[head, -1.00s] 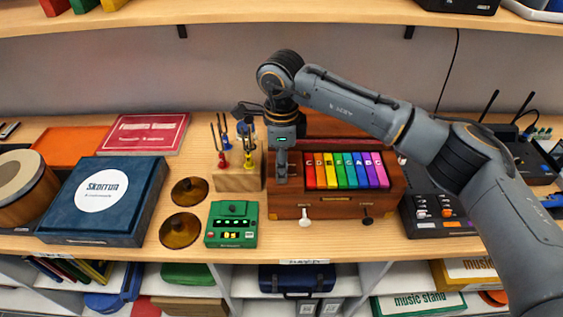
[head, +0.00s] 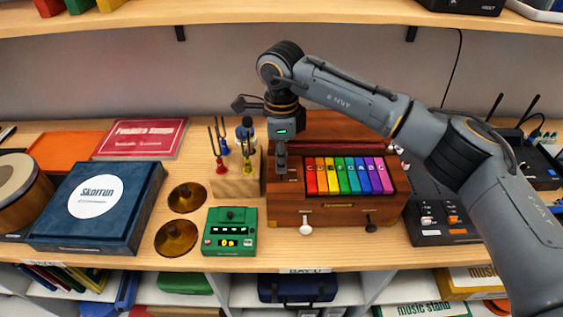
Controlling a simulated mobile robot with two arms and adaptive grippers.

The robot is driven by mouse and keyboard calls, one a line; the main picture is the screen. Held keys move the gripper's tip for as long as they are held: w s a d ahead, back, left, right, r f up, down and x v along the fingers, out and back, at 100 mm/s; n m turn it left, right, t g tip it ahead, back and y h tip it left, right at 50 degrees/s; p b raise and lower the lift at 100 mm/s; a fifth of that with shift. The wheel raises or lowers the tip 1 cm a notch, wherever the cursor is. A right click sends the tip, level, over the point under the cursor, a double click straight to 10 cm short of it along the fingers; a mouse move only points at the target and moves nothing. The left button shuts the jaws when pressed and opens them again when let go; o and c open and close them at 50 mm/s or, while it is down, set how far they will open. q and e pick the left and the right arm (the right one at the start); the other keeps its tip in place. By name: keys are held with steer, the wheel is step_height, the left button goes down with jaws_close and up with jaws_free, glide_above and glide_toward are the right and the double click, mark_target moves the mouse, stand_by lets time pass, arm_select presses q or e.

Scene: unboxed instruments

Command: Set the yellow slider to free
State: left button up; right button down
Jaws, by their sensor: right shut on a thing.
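A brown wooden box (head: 340,219) with a row of coloured keys stands on the bench in the head view. My right gripper (head: 281,168) reaches down to the left end of its top, left of the red key. It is shut on a small part there; its fingers hide that part. I cannot make out a separate yellow slider or its markings; it may be under the fingers. A yellow key (head: 341,175) shows among the coloured keys. My left gripper is not in view.
A wooden block with tuning forks (head: 236,186) stands close left of the gripper. A green device (head: 229,242) and two brass discs lie further left. A white knob (head: 305,229) and a black knob stick out at the box front. A dark mixer (head: 441,233) stands right.

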steer(key=c, duration=1.6)
jaws_free()
steer(key=shift+w+r, duration=0.15)
steer(key=shift+o, duration=1.4)
steer(key=shift+w, duration=0.15)
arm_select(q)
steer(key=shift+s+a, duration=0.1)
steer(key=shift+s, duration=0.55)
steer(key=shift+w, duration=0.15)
arm_select(e)
step_height(320, 180, up, 12)
steer(key=shift+f, duration=0.2)
